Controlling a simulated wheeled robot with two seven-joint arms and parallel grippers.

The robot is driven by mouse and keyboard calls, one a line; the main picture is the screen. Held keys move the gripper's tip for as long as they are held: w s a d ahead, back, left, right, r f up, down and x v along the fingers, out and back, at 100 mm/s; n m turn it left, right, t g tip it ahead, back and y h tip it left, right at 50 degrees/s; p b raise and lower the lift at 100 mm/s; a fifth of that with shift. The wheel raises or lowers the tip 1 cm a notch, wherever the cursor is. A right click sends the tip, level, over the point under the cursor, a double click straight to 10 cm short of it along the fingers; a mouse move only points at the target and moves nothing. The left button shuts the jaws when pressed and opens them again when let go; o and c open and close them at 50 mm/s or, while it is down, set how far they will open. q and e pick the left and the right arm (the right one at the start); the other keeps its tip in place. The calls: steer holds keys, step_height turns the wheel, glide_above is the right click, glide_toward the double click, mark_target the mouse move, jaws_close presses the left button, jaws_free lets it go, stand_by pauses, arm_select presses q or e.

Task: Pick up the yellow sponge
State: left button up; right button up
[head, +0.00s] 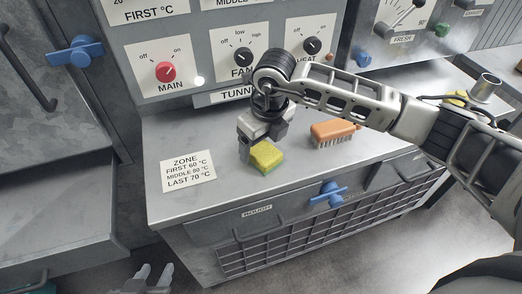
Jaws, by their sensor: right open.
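The yellow sponge (266,156), with a green underside, lies on the grey metal counter below the control panel. My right gripper (248,150) reaches down from above at the sponge's left and back side. Its jaws are open, and it hides a little of the sponge's far edge; I cannot tell whether it touches the sponge. My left gripper (152,276) shows only in part at the bottom edge, low in front of the counter, with its two fingers apart and nothing visible between them.
An orange brush (333,132) lies right of the sponge, under my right forearm. A white temperature card (188,170) lies to the left. The control panel (225,50) with knobs stands behind. A blue handle (328,195) sticks out at the counter's front.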

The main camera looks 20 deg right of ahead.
mark_target(261, 149)
steer(key=shift+w+f, duration=0.2)
steer(key=shift+f, duration=1.1)
steer(key=shift+f, duration=0.2)
steer(key=c, duration=1.1)
steer(key=shift+r, duration=0.1)
steer(key=shift+r, duration=0.45)
step_height(261, 149, up, 3)
steer(key=shift+s+a+f+b, duration=0.1)
steer(key=shift+a+b, duration=0.05)
steer(key=shift+b, duration=0.3)
steer(key=s+a+r, duration=0.1)
steer(key=s+r, duration=0.2)
steer(key=s, duration=0.1)
steer(key=s+a+r+b, duration=0.1)
steer(key=s+r, duration=0.2)
steer(key=s, duration=0.2)
steer(key=s+r, duration=0.3)
steer(key=s, duration=0.1)
steer(key=shift+s+a+r, duration=0.25)
steer(key=shift+a+r, duration=0.05)
steer(key=shift+a, duration=0.1)
